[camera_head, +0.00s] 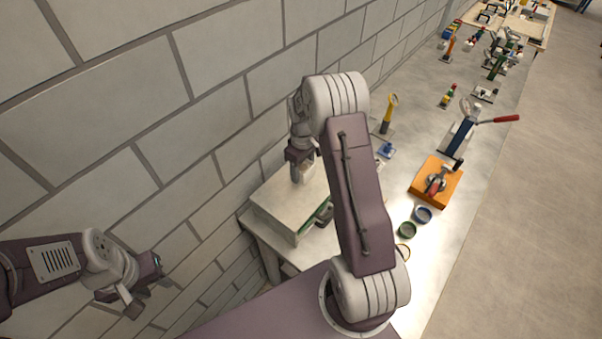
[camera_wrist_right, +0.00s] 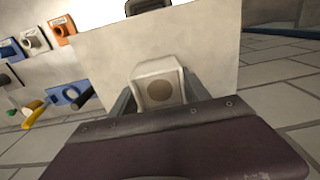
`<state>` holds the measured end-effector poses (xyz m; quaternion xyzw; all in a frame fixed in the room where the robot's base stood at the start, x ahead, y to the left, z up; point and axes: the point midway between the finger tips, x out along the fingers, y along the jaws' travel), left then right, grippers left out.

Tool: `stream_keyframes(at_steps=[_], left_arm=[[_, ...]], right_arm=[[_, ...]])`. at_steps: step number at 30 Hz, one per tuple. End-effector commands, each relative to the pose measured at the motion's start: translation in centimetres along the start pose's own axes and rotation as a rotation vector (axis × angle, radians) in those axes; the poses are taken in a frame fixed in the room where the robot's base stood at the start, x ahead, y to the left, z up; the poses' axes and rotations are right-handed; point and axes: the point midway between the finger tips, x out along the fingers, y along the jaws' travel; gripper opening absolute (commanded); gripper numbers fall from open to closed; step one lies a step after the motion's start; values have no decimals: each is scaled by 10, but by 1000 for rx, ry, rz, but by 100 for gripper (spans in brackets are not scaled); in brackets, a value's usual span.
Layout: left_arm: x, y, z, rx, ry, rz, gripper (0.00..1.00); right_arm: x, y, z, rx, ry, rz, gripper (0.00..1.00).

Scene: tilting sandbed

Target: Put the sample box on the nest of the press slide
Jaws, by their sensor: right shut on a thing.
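The sample box appears as a small whitish box with a round brown spot (camera_wrist_right: 160,88) in the right wrist view, between the grey fingers of my right gripper (camera_wrist_right: 160,97). In the head view my right gripper (camera_head: 302,174) points down over the pale block-like bed (camera_head: 283,208), with the box (camera_head: 302,175) small between its fingers. I cannot tell whether the box touches the surface below. My left gripper (camera_head: 143,286) is at the lower left, empty, with fingers apart. I cannot make out the press slide's nest for certain; a blue lever device with a red handle (camera_head: 461,130) stands on the bench.
A yellow-handled tool (camera_head: 389,112) stands farther back. The brick wall (camera_head: 220,90) runs close along the left.

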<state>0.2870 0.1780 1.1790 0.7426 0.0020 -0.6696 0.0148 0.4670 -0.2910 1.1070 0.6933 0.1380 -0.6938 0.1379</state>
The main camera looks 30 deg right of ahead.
Motion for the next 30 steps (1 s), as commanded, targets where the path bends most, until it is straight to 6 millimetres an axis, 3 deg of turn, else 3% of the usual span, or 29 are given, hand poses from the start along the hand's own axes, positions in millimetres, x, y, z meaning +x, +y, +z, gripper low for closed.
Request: stream_keyframes(at_steps=[5, 13, 23, 24, 26, 30], left_arm=[[-3, 0, 0, 0, 0, 0, 35], [-22, 0, -2, 0, 0, 0, 35], [-16, 0, -2, 0, 0, 0, 35], [-17, 0, -2, 0, 0, 0, 35], [-17, 0, -2, 0, 0, 0, 35], [-17, 0, -2, 0, 0, 0, 35]], right_arm=[[4, -1, -6, 0, 0, 0, 0], [41, -1, -5, 0, -1, -1, 0], [48, -1, -5, 0, 0, 0, 0], [47, -1, -5, 0, 0, 0, 60], [47, -1, -5, 0, 0, 0, 76], [47, -1, -5, 0, 0, 0, 76]])
